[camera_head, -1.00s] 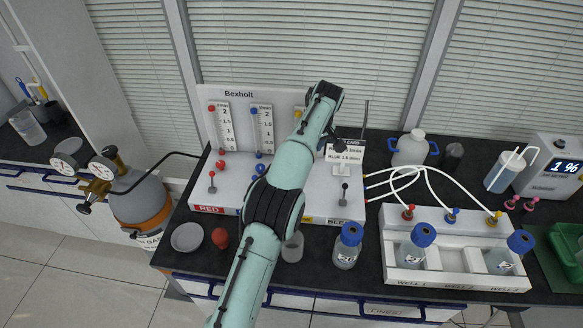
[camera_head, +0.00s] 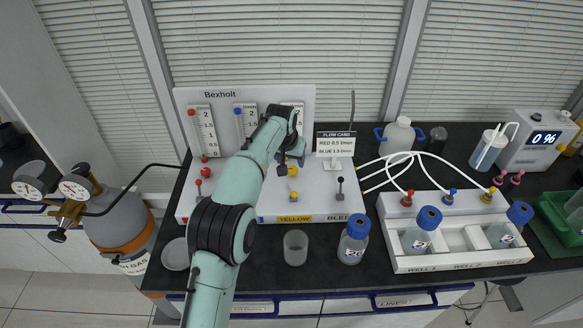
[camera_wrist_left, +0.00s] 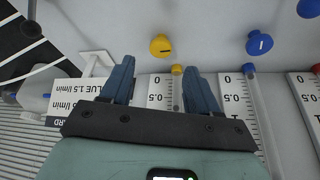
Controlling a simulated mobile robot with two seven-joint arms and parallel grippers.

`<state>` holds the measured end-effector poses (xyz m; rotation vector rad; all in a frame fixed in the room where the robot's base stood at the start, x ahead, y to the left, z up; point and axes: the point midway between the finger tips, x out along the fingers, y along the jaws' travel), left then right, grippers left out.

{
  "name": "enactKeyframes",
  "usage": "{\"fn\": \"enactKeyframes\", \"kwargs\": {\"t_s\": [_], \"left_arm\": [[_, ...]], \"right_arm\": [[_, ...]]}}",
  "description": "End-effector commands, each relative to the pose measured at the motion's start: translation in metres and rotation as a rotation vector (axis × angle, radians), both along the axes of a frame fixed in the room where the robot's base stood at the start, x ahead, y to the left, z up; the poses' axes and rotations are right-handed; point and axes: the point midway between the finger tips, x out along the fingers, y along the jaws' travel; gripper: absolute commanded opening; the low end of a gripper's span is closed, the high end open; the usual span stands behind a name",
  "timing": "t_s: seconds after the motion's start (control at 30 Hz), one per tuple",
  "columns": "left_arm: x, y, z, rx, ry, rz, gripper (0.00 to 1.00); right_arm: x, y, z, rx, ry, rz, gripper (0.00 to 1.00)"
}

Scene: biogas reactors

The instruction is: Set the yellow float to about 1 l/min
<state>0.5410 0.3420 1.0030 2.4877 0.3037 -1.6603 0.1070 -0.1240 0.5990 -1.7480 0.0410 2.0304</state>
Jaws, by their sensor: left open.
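The yellow flow scale (camera_head: 298,112) is the rightmost on the white Bexholt panel, partly hidden by my left gripper (camera_head: 290,158). In the left wrist view the scale (camera_wrist_left: 160,92) appears upside down between the fingers, with a small yellow piece (camera_wrist_left: 177,70) near its 0 end. I cannot tell whether this piece is the float or a tube fitting. The round yellow knob (camera_wrist_left: 160,45) lies just beyond the fingertips and also shows in the head view (camera_head: 293,171). My left gripper (camera_wrist_left: 163,72) is open and empty. My right gripper is out of view.
Blue (camera_wrist_left: 260,42) and red (camera_head: 205,172) knobs sit beside the yellow one. A flow card (camera_head: 335,143) stands to the right. Small levers, including a yellow one (camera_head: 294,196), rise from the panel base. A beaker (camera_head: 295,247) and blue-capped bottle (camera_head: 354,240) stand in front.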

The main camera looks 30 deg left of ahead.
Motion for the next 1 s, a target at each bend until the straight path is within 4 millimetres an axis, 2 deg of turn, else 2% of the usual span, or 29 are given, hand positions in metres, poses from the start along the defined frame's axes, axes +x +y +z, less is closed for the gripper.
{"fn": "enactKeyframes", "kwargs": {"t_s": [0.1,0.3,0.43,0.73,0.9,1.0], "left_arm": [[0.009,0.003,-0.024,0.001,0.003,0.002,0.61],[0.019,0.005,-0.047,0.0,0.001,0.001,0.61],[0.022,0.006,-0.054,0.001,0.0,0.001,0.61],[0.022,0.006,-0.056,0.0,0.0,0.001,0.61],[0.022,0.006,-0.056,0.001,0.0,0.001,0.05],[0.022,0.006,-0.056,0.0,0.0,0.002,0.05]], "right_arm": [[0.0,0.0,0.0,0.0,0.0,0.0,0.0],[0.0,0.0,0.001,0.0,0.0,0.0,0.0],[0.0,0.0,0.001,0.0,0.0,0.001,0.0],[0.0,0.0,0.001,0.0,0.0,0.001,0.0],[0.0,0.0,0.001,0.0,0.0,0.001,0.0],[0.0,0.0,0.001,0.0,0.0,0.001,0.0]]}}
